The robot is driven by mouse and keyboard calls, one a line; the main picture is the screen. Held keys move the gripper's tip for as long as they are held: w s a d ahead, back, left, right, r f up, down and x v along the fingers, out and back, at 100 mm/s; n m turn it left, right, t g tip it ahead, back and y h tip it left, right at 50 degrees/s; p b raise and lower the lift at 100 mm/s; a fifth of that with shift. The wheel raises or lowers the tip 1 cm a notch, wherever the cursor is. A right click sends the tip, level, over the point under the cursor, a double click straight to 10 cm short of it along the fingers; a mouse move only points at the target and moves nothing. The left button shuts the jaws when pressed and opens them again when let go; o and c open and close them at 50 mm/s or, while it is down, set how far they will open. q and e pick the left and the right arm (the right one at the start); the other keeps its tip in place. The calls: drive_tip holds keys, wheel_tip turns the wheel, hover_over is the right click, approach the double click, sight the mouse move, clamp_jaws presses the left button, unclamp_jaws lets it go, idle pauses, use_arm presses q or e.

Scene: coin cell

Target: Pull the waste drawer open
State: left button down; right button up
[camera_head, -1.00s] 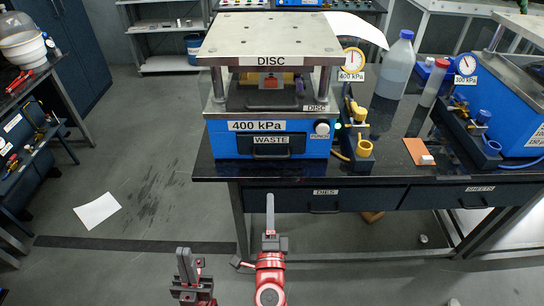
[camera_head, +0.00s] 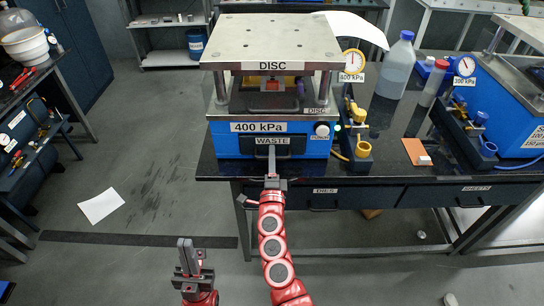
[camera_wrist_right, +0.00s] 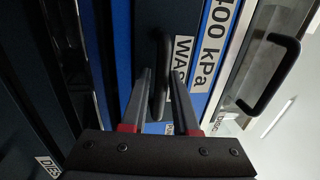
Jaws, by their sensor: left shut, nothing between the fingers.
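The waste drawer (camera_head: 300,147) is a dark front labelled WASTE, set low in the blue 400 kPa press, and it looks shut. My right gripper (camera_head: 271,155) is at the drawer front, below the label. In the right wrist view the dark bar handle (camera_wrist_right: 161,55) runs between the two grey fingers of this gripper (camera_wrist_right: 160,90), which are apart on either side of it. Whether either finger touches the handle I cannot tell. My left gripper (camera_head: 188,254) is shut and empty, pointing up, low and to the left, away from the bench.
The press (camera_head: 225,140) stands on a black bench top (camera_head: 390,165), with a dies drawer (camera_head: 300,195) under its front edge. A gauge (camera_head: 352,62) and yellow fittings (camera_head: 362,150) stand to the press's right. Open floor (camera_head: 150,190) lies to the left.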

drive_tip(key=shift+c, duration=0.3)
clamp_jaws()
idle(1.1)
